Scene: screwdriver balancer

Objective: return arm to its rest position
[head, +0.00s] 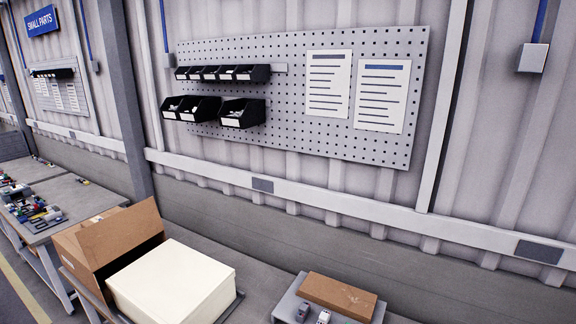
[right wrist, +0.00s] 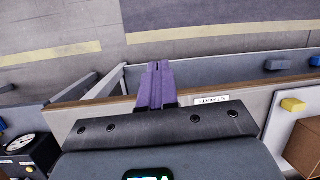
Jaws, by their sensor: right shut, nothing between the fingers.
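My right gripper (right wrist: 155,88) shows in the right wrist view, with its two purple fingers together and nothing between them. It is above the edge of a workbench, with the grey floor beyond. My left gripper is in neither view. No arm of mine shows in the head view.
In the head view a pegboard (head: 290,85) with black bins hangs on the wall. Below are an open cardboard box (head: 105,240), a white box (head: 170,285) and a brown box (head: 338,294) on a grey surface. The right wrist view shows a label (right wrist: 211,100) on the bench edge.

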